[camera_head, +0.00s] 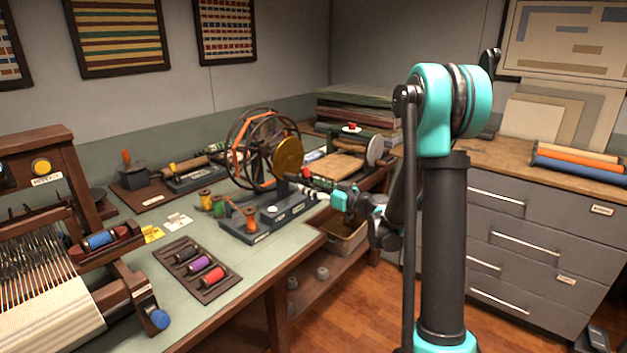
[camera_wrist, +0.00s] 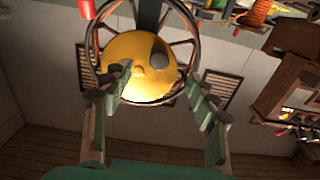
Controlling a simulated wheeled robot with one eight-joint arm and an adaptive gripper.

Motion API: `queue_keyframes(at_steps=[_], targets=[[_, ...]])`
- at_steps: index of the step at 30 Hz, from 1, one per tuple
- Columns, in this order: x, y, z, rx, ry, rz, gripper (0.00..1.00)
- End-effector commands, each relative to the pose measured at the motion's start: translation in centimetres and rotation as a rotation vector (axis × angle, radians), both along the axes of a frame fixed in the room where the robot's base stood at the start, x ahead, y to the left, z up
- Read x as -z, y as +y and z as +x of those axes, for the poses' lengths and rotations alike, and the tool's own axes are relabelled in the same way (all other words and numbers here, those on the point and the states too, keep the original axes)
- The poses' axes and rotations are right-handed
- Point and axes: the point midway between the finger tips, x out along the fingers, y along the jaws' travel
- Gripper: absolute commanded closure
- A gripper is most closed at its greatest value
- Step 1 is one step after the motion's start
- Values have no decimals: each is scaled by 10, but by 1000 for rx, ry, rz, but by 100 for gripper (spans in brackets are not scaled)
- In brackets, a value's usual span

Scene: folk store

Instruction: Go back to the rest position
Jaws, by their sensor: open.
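My gripper (camera_head: 306,189) is at the end of my arm, low in front of the spinning-wheel machine (camera_head: 262,150) on the bench. In the wrist view my gripper (camera_wrist: 160,82) has its two green fingers spread wide, with nothing held between them. The machine's round brass disc (camera_head: 289,155) fills the gap beyond the fingertips in the wrist view (camera_wrist: 140,65). A dark knob on the disc lies between the fingers in that view. I cannot tell how far the fingertips are from the disc or whether they touch it.
The bench (camera_head: 205,262) holds a loom (camera_head: 50,250) at left and a spool tray (camera_head: 196,269) in front. A grey drawer cabinet (camera_head: 520,235) is at right. Wooden floor (camera_head: 345,310) is open between them.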

Motion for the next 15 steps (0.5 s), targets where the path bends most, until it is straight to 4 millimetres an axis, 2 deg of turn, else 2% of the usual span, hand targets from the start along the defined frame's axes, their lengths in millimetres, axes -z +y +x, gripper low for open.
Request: queue_keyframes(at_steps=[5,11,15], targets=[[8,-1,-31,-17,112,-59,41],[38,-18,-95,7,370,-191,41],[64,-42,-143,79,558,-282,41]])
